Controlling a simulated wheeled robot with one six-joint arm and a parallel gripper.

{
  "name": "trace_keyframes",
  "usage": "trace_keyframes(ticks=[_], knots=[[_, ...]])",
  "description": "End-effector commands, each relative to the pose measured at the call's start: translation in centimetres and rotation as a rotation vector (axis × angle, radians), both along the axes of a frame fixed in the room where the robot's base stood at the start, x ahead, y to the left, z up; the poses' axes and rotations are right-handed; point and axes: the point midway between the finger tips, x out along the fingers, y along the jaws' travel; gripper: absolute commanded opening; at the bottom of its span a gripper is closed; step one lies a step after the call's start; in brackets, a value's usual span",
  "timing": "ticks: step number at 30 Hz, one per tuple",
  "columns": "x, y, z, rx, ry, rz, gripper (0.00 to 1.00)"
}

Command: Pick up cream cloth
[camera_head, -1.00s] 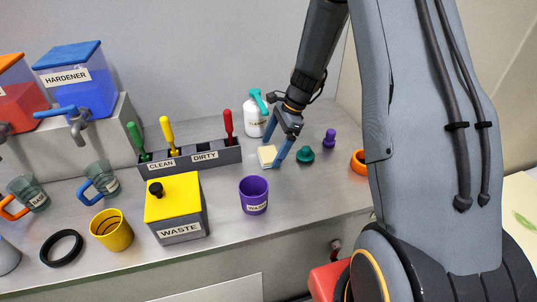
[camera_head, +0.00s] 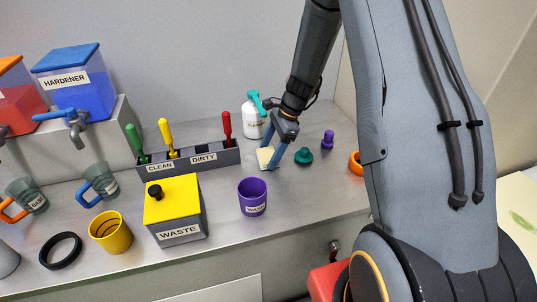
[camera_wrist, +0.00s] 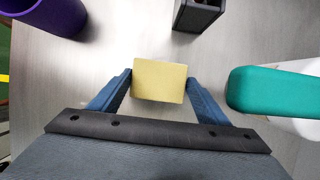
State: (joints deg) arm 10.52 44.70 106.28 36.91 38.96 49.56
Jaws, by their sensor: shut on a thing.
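The cream cloth (camera_head: 265,157) is a small pale yellow block-like piece at the right part of the counter, in front of the white bottle. In the wrist view the cream cloth (camera_wrist: 160,80) sits centred between the two blue fingers. My gripper (camera_wrist: 159,82) is shut on it, one finger at each side. In the head view my gripper (camera_head: 272,158) reaches down to it from above. I cannot tell whether the cloth touches the counter.
A white bottle with a teal top (camera_head: 254,118) stands close behind my gripper. Teal (camera_head: 303,157) and purple (camera_head: 328,140) knobs lie to the right. The purple cup (camera_head: 253,197) stands in front, the CLEAN/DIRTY holder (camera_head: 205,156) to the left, beyond the yellow-lidded waste box (camera_head: 175,208).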

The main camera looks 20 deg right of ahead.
Motion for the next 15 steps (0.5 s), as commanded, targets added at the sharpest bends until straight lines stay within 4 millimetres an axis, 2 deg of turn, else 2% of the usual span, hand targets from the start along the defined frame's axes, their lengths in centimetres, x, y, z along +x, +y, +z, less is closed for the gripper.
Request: trace_keyframes(ticks=[6,15], knots=[[-0.1,-0.4,0.8,0.000,-0.002,-0.001,0.44],[0.0,-0.4,6.0,-0.001,-0.006,0.001,0.44]])
